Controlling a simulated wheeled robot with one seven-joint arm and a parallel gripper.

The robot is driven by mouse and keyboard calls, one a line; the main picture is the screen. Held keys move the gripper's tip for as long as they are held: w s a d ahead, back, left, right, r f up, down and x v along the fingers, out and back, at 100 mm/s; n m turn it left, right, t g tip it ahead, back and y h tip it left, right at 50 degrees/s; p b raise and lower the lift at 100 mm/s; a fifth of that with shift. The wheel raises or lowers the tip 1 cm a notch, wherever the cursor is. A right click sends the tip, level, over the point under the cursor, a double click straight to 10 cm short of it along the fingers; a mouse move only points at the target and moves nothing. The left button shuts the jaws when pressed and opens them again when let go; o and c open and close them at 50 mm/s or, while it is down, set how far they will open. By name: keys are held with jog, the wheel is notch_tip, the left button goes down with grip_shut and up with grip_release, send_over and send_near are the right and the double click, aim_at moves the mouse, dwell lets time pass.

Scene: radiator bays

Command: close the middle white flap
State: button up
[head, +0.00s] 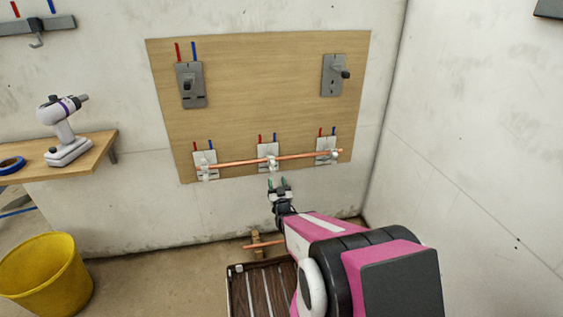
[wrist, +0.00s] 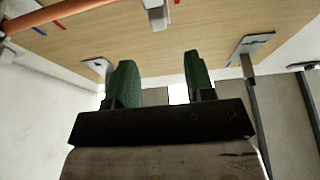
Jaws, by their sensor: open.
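The middle white fitting (head: 268,152) is on the lower part of the wooden board, between two similar white fittings. The copper pipe (head: 236,162) runs across all three. A small white flap (head: 272,164) sits at the pipe on the middle fitting; it is too small to tell how far open it stands. My gripper (head: 277,184) is open and empty, just below the middle fitting and apart from it. In the wrist view, the two green fingers of my gripper (wrist: 160,80) are spread with nothing between them. A white part (wrist: 156,13) shows beyond them at the top edge.
The left white fitting (head: 204,170) and right white fitting (head: 328,156) flank the middle one. Two grey fixtures (head: 190,84) (head: 333,75) are higher on the board. A slatted crate (head: 240,290) and a yellow bucket (head: 48,275) stand on the floor. A shelf (head: 95,150) holds a drill.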

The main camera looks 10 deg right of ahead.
aim_at(273, 164)
jog(key=x, duration=1)
jog(key=shift+w+d+r, duration=0.1)
jog(key=shift+w+r, duration=0.15)
jog(key=shift+w, duration=0.05)
jog(key=c, duration=0.7)
